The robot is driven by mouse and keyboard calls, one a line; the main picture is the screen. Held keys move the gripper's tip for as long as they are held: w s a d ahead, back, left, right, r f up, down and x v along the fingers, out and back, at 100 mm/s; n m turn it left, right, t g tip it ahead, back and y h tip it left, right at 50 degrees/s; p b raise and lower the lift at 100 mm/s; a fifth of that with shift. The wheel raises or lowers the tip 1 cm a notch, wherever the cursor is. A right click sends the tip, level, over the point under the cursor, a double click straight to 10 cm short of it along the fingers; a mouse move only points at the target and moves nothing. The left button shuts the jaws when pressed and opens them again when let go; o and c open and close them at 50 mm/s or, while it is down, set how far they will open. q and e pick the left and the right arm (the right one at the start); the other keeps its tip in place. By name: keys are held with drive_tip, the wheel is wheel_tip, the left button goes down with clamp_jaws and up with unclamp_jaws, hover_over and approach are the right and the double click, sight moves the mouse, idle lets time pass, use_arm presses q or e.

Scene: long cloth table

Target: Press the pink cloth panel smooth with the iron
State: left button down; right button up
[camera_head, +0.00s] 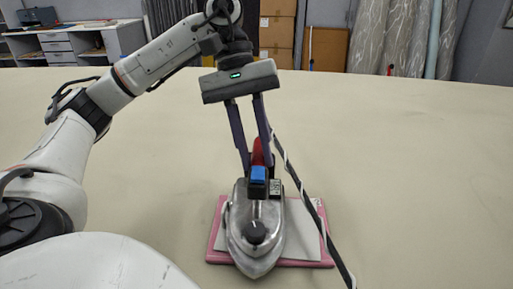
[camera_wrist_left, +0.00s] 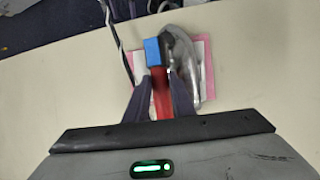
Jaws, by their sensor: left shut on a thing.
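The silver iron (camera_head: 253,239) stands over the pink cloth panel (camera_head: 217,245), with its pointed end toward the bottom of the head view. The iron also shows in the left wrist view (camera_wrist_left: 183,65). A pale sheet or board (camera_head: 304,245) lies on the pink panel, partly under the iron. My left gripper (camera_head: 255,158) is shut on the iron's red handle (camera_wrist_left: 162,97) from above. Whether the soleplate touches the cloth cannot be told. The iron covers much of the panel. My right gripper is out of view.
A black-and-white cord (camera_head: 306,203) runs from near the iron's handle down across the panel's right side. The cloth table (camera_head: 420,180) is bare around the panel. Cardboard boxes (camera_head: 277,30) and fabric rolls (camera_head: 400,35) stand beyond its far edge.

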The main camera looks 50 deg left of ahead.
use_arm(q)
drive_tip(key=shift+w+d+r+p, duration=0.1)
drive_tip(key=shift+r+p, duration=1.95)
drive_tip(key=shift+r, duration=1.35)
drive_tip(key=shift+f, duration=0.1)
